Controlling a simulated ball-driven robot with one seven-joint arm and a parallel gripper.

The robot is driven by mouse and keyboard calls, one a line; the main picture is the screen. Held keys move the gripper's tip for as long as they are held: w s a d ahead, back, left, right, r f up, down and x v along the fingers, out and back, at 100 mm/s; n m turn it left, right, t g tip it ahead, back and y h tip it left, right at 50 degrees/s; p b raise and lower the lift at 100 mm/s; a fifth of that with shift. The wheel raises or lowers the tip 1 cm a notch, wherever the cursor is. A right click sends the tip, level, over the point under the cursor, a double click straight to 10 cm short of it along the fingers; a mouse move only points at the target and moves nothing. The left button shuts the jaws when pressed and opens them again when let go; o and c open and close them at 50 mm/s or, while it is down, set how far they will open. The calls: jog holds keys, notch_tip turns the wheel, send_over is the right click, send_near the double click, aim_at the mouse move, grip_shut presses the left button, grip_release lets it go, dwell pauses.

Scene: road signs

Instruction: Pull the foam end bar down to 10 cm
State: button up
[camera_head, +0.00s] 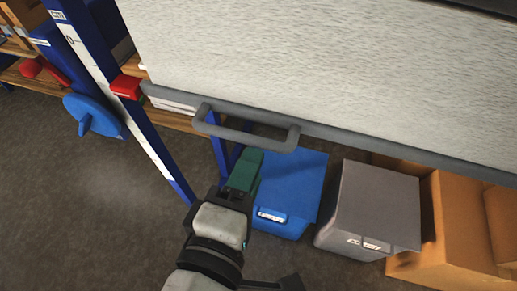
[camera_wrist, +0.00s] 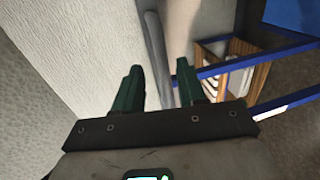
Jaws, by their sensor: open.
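The foam end bar (camera_head: 350,135) is a dark grey rail along the bottom edge of a pale, textured panel (camera_head: 300,55). It slopes down to the right in the head view. A grey U-shaped pull handle (camera_head: 247,137) sticks out from the bar. My gripper (camera_head: 247,165), with green fingers, is open just below the handle in the head view, apart from it. In the wrist view my open gripper (camera_wrist: 159,70) has nothing between its fingers. A grey strip (camera_wrist: 154,50), likely the bar, runs beyond the fingers.
A blue post with a white scale (camera_head: 92,58) stands left of the bar, with a red marker (camera_head: 126,87) near the bar's end. A blue bin (camera_head: 295,180), a grey bin (camera_head: 375,205) and cardboard boxes (camera_head: 455,225) stand below. Grey floor is clear at left.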

jog(key=v, duration=0.3)
jog(key=shift+s+a+r, duration=0.1)
jog(key=shift+s, duration=0.25)
jog(key=w+d+f+m+g, duration=0.2)
jog(key=w+d+f+g, duration=0.1)
jog(key=d+f, duration=0.5)
jog(key=w+d+f+m+g, duration=0.2)
jog(key=d+f+m+g, duration=0.15)
jog(key=d+f, duration=0.45)
jog(key=s+d+f+m+g+y, duration=0.5)
jog(key=s+d+f+m+g, duration=0.2)
jog(key=s+d+f, duration=0.6)
notch_tip(320, 180, down, 3)
jog(key=shift+s+r+m, duration=0.25)
jog(key=shift+s+m, duration=0.1)
jog(key=shift+m, duration=0.6)
dwell(0.3)
